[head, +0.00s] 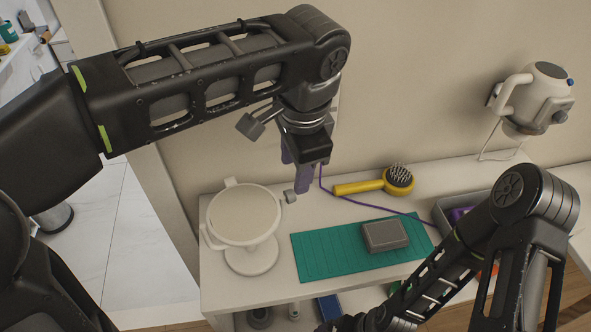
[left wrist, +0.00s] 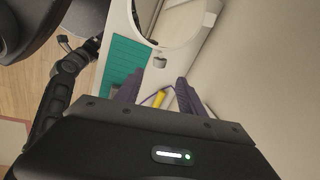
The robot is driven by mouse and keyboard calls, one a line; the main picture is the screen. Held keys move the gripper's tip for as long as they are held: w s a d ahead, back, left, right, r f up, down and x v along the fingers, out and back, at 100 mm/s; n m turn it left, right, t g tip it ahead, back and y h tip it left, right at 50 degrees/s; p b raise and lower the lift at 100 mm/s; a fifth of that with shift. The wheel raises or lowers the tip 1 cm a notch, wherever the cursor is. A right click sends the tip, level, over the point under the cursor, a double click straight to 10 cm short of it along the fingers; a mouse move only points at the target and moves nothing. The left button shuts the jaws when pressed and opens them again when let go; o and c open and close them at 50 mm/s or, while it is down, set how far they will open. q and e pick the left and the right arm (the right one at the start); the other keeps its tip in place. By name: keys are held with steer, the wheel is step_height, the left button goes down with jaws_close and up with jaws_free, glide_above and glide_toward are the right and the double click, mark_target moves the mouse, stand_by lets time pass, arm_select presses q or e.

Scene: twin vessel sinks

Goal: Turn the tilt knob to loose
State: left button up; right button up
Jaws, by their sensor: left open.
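A round cream tabletop mirror (head: 244,216) stands on the left of the counter, on a round foot. A small grey tilt knob (head: 290,196) sticks out from its right side. The knob also shows in the left wrist view (left wrist: 160,62), ahead of the fingers. My left gripper (head: 296,178) is open with purple fingers, just above and beside the knob. In the left wrist view nothing is between the fingers (left wrist: 158,90), and the knob is apart from them. My right arm reaches across the lower right; its gripper's jaws are not clear at the bottom edge.
A green mat (head: 318,259) with a grey box (head: 385,235) lies right of the mirror. A yellow hairbrush (head: 372,185) and a purple cord lie behind. A hair dryer (head: 535,97) hangs on the wall, above a grey tray (head: 446,206).

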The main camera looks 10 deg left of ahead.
mark_target(292, 193)
arm_select(q)
steer(key=shift+s, duration=0.2)
steer(key=f, duration=0.1)
steer(key=f+b, duration=0.2)
steer(key=shift+w+a+f, duration=0.1)
steer(key=shift+w+a, duration=0.05)
steer(key=shift+w, duration=0.15)
steer(key=f, duration=0.3)
steer(key=shift+w+a+f+p, duration=0.15)
steer(key=shift+w+p, duration=0.15)
steer(key=shift+p, duration=0.1)
steer(key=shift+w+f, duration=0.15)
steer(key=shift+f, duration=0.45)
jaws_close()
